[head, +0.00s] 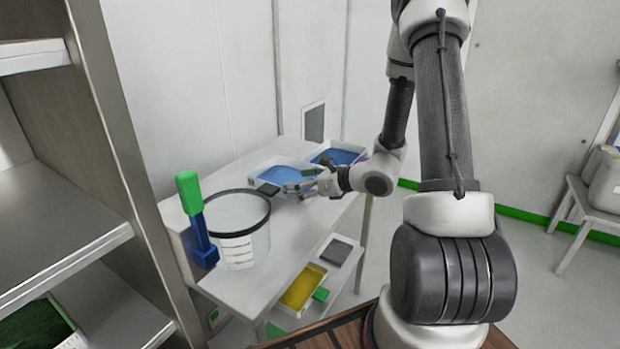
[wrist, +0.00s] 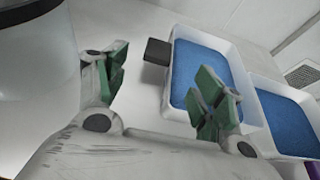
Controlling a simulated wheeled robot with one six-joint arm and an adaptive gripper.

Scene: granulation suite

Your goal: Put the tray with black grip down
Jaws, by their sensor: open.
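The tray with the black grip is a white tray (head: 262,168) with blue contents, on the white table. It also shows in the wrist view (wrist: 205,38). Its black grip (head: 268,188) sticks out toward the near side, and in the wrist view the grip (wrist: 157,51) is at the tray's upper left corner. My gripper (head: 297,187) is open and empty beside the tray. In the wrist view its green-padded fingers (wrist: 165,80) are spread, and the right finger covers part of the tray. I cannot tell whether it touches the tray.
A second white tray with blue contents (head: 336,157) stands close beside the first. A clear black-rimmed bucket (head: 240,235) and a blue-and-green upright tool (head: 195,215) stand at the table's near left. The lower shelf holds a yellow-filled tray (head: 302,288). Metal shelving (head: 130,160) is at left.

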